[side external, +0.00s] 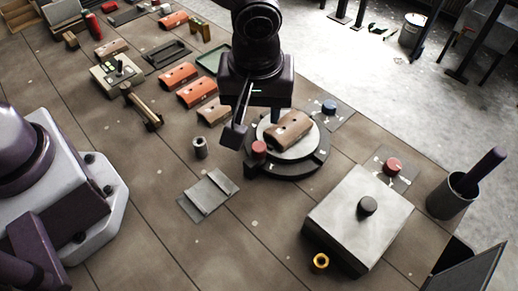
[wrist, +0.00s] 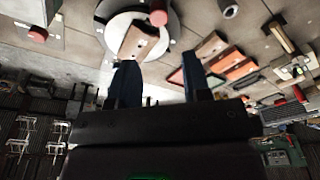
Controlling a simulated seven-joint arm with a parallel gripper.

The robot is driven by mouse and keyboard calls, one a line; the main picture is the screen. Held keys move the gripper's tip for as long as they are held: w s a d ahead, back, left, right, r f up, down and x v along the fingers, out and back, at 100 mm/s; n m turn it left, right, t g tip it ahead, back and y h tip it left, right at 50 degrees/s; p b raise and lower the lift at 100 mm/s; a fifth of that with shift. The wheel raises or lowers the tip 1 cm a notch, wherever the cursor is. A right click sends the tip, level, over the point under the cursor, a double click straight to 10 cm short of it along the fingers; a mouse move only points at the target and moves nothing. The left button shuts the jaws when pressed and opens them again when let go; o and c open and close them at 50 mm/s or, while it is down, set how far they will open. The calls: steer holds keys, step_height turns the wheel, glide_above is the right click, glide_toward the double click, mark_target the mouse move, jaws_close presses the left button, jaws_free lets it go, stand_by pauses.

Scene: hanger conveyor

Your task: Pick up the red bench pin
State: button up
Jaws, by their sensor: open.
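A short red cylinder (side external: 259,149) stands at the near left edge of the round turntable (side external: 262,168); it also shows in the wrist view (wrist: 158,17). A second red pin (side external: 391,167) stands on a dark square plate at the right; it appears at the left of the wrist view (wrist: 38,33). I cannot tell which is the bench pin. My gripper (side external: 258,122) is open and empty, above the left side of the turntable; its two dark fingers (wrist: 160,82) are spread apart in the wrist view. It is apart from both red pieces.
A brown curved tile (side external: 289,131) lies on the turntable. A blue pin (side external: 329,106) stands on a plate behind it. A large grey block with a black knob (side external: 362,222) and a dark cup (side external: 453,196) stand at right. Several orange tiles lie left of my gripper.

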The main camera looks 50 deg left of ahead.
glide_above(259, 147)
steer(key=s, duration=0.1)
steer(key=f, duration=0.7)
steer(key=shift+d+f, duration=0.1)
steer(key=shift+d, duration=0.15)
steer(key=shift+w+a+f, duration=0.1)
steer(key=shift+w+f, duration=0.05)
steer(key=shift+f, duration=0.8)
steer(key=shift+w+a+f, duration=0.1)
steer(key=shift+w+f, duration=0.1)
steer(key=shift+f, duration=0.7)
steer(key=shift+w+a+f, duration=0.1)
steer(key=shift+w+f, duration=0.05)
steer(key=shift+f, duration=0.8)
steer(key=c, duration=0.6)
steer(key=shift+c, duration=0.2)
step_height(259, 147, up, 10)
steer(key=shift+r, duration=0.2)
steer(key=shift+r, duration=1.6)
